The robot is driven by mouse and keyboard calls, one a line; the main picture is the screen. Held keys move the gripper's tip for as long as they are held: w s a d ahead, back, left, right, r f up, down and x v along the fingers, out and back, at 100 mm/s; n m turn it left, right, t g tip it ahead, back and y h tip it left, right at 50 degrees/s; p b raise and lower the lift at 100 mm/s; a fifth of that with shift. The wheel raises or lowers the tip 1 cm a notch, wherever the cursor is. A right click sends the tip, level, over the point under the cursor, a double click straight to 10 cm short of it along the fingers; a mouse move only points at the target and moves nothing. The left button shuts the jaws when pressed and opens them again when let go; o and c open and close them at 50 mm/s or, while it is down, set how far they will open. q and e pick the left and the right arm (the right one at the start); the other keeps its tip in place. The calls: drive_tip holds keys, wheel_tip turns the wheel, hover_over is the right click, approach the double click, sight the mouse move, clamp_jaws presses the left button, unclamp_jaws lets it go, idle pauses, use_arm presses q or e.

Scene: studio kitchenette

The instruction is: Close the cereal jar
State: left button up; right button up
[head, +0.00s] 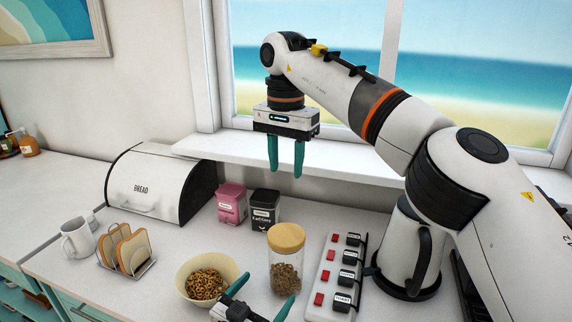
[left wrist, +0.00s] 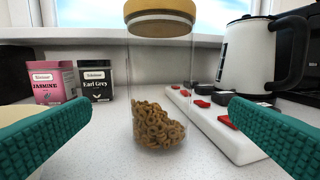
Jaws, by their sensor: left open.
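The cereal jar (head: 284,274) is clear glass, partly filled with brown cereal rings, and stands upright on the counter. Its round wooden lid (head: 287,237) sits on top of the jar; I cannot tell how firmly it is seated. In the left wrist view the jar (left wrist: 160,85) is straight ahead, with the lid (left wrist: 160,22) cut off by the top edge. My left gripper (head: 268,289) is open and low in front of the jar, its fingers (left wrist: 160,107) apart on either side of it in the wrist view. My right gripper (head: 285,163) is open and empty, pointing down above the counter.
A bowl of cereal (head: 188,268) stands left of the jar. A switched power strip (head: 330,285) and a kettle (head: 405,255) are to its right. Two tea tins (head: 264,209) (head: 231,204), a bread box (head: 150,188), toast rack (head: 128,250) and mug (head: 78,239) stand further left.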

use_arm(q)
drive_tip(key=shift+v, duration=1.45)
